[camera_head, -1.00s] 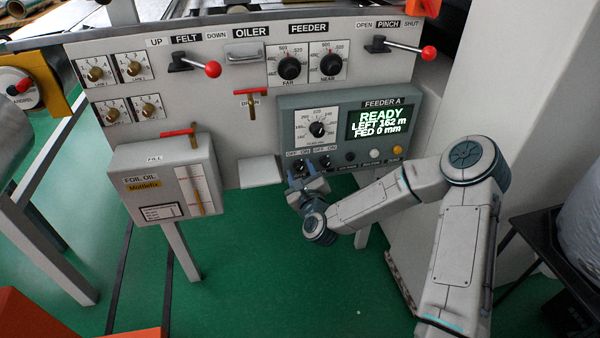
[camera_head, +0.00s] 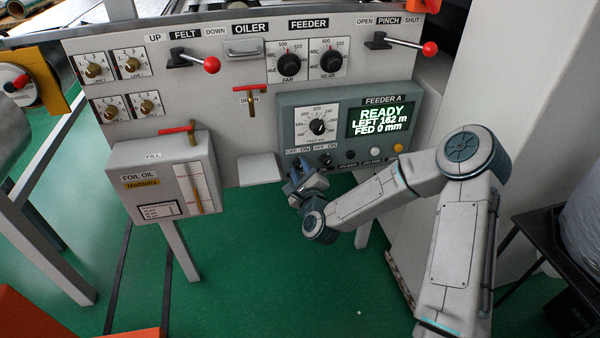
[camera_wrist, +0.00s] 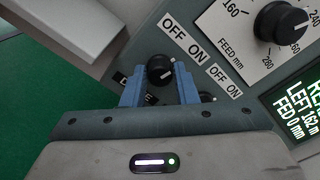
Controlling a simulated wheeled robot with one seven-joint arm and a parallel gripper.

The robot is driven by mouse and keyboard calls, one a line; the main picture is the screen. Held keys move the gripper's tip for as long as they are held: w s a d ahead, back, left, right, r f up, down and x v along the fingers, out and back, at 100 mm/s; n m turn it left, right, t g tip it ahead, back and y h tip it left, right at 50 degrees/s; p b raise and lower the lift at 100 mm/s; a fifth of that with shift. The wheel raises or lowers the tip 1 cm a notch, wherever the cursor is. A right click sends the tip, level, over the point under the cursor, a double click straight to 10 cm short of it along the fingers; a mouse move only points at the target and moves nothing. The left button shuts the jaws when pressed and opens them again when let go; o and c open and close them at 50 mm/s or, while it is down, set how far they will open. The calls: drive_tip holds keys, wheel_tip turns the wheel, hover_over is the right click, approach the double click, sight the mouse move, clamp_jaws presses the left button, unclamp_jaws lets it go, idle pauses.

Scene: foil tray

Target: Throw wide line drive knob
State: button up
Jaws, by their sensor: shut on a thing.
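A black round knob (camera_wrist: 160,68) with a white mark sits beside the first OFF ON label on the grey-green feeder panel (camera_head: 290,101). In the wrist view my gripper (camera_wrist: 160,88) has a blue finger on each side of this knob and is shut on it. The printed name near the knob is mostly covered by my fingers. In the head view my gripper (camera_head: 298,170) is at the panel's lower left corner and hides most of the knob. A second OFF ON knob (camera_head: 326,158) stands just right of it; in the wrist view it is partly behind my right finger.
The feed dial (camera_head: 317,127) and a screen (camera_head: 379,119) reading READY, LEFT 162 m, FED 0 mm are above. Several buttons (camera_head: 398,150) line the panel's lower edge. A pale ledge (camera_head: 260,169) juts out close at left. The foil oil box (camera_head: 165,182) is farther left.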

drive_tip(key=n+b, duration=0.2)
drive_tip(key=n, duration=0.2)
drive_tip(key=shift+a+f+n, duration=0.1)
drive_tip(key=shift+f+n, duration=0.05)
drive_tip(key=shift+n, duration=0.25)
drive_tip(key=shift+n+b, duration=1.15)
drive_tip(key=shift+n, duration=0.75)
drive_tip(key=o, duration=1)
drive_tip(key=p+v, duration=0.1)
drive_tip(key=v, duration=0.2)
drive_tip(key=p+v, duration=0.2)
drive_tip(key=v, duration=0.2)
drive_tip(key=r+p+v, duration=0.1)
drive_tip(key=p+v, duration=0.1)
drive_tip(key=v, duration=0.2)
